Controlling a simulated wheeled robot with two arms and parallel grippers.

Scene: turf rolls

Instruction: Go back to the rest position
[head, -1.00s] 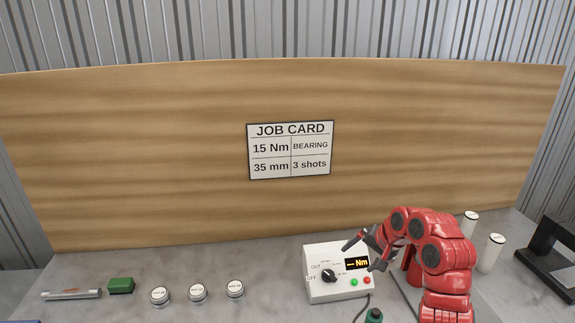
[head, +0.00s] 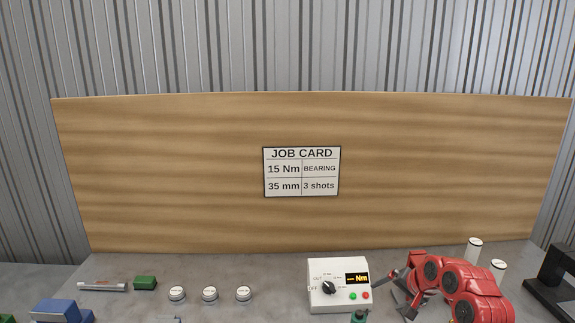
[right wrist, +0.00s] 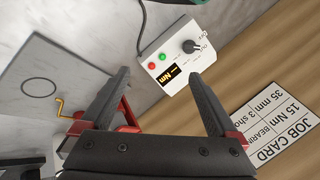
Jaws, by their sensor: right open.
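My right gripper (head: 393,283) is at the bench, just right of the white controller box (head: 325,290), on a red arm. In the right wrist view its two dark fingers (right wrist: 160,75) are spread apart with nothing between them. The controller box (right wrist: 180,60) lies beyond the fingertips there, apart from them as far as I can tell. It has a black knob, an orange "Nm" display, and a green and a red button. My left gripper is not in view.
A job card (head: 301,172) hangs on the wooden board (head: 180,170). Several white-topped round pieces (head: 210,294), a green block (head: 145,283) and blue objects (head: 62,311) are at left. Two white cylinders (head: 474,248) and a black frame (head: 550,285) are at right.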

